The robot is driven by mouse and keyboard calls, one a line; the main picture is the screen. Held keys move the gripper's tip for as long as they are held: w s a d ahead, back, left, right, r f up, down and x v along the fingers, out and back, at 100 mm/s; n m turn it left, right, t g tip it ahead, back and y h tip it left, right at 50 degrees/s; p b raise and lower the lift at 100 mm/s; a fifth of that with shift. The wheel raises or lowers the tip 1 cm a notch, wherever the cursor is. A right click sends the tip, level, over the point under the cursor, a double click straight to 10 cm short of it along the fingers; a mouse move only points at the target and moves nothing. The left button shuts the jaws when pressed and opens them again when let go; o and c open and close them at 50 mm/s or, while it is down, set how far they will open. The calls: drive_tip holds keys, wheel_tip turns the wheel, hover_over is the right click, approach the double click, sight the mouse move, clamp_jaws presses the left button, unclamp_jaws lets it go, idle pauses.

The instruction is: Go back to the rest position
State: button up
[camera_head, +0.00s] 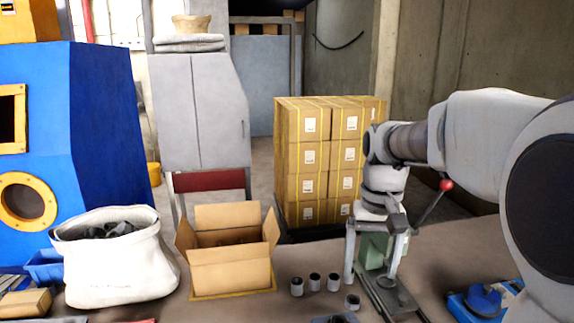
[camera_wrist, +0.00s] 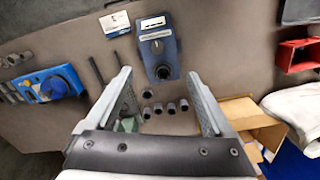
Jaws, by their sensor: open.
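My gripper (camera_head: 373,268) is open over the work table (camera_head: 240,308), pointing down, with nothing seen between its fingers. In the wrist view my gripper (camera_wrist: 160,78) shows two spread fingers with the table top between and beyond them. My arm reaches in from the right side of the head view. A green and grey press-like tool (camera_head: 400,295), with a red-knobbed lever (camera_head: 446,185), stands by the gripper and is partly hidden by it. I cannot tell whether they touch.
Several small dark-topped cylinders (camera_head: 315,282) stand left of the gripper. An open cardboard box (camera_head: 230,277) and white sack (camera_head: 120,270) are farther left. A blue device (camera_head: 485,298) lies right. A blue-grey control box (camera_wrist: 158,48) shows in the wrist view.

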drive_tip(key=s+a+n+t, duration=0.1)
drive_tip(key=s+t, duration=0.4)
drive_tip(key=s, duration=1.2)
drive_tip(key=shift+s+a+r+t, duration=0.2)
drive_tip(key=shift+s+r+t, duration=0.15)
drive_tip(key=shift+t, duration=0.05)
